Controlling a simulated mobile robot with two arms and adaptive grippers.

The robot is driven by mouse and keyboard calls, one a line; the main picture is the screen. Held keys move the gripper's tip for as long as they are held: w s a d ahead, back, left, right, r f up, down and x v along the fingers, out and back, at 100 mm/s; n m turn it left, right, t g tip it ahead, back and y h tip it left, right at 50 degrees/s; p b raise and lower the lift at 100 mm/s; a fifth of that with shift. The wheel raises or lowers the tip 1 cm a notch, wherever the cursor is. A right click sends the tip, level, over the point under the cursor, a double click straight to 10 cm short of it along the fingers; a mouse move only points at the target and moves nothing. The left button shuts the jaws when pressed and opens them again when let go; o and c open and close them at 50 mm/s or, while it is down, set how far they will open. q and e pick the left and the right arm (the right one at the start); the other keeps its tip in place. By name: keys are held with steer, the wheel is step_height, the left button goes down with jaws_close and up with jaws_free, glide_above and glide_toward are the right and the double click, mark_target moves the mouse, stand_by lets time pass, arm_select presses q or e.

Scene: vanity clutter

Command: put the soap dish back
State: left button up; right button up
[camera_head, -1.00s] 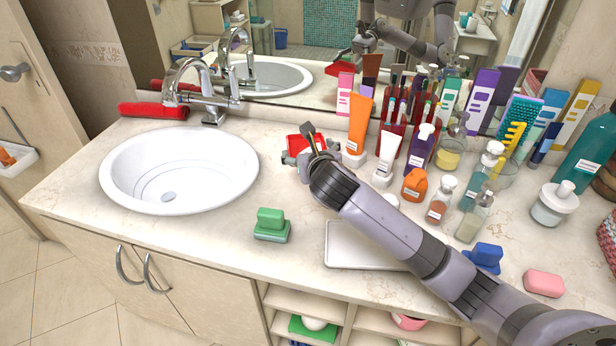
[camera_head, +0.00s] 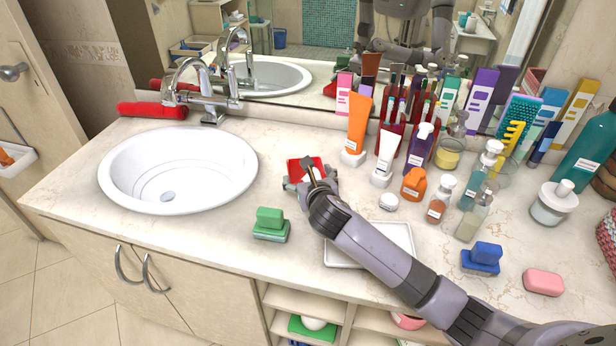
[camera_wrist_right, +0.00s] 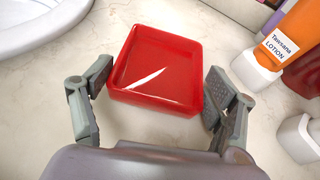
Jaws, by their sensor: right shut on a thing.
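The red square soap dish (camera_head: 297,166) is at the counter's middle, right of the sink. My right gripper (camera_head: 310,179) is shut on it. In the right wrist view the empty red dish (camera_wrist_right: 155,65) sits between the two fingers of the gripper (camera_wrist_right: 160,85), its open side facing the camera. I cannot tell whether its underside touches the counter. The gripper and forearm hide part of its near side in the head view. My left gripper is not in view.
A green soap on a dish (camera_head: 271,225) stands nearer the front edge. A white tray (camera_head: 400,233) lies partly under my right arm. Tubes and bottles, including an orange lotion tube (camera_head: 358,125), crowd the right back. The sink (camera_head: 178,170) is left. Bare counter surrounds the green dish.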

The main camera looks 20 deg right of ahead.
steer(key=o, duration=1.8)
steer(key=shift+c, duration=0.2)
steer(key=shift+s+r, duration=0.2)
steer(key=v, duration=1.1)
steer(key=shift+s+a+r, duration=0.1)
steer(key=shift+s+r, duration=0.05)
steer(key=shift+s, duration=0.15)
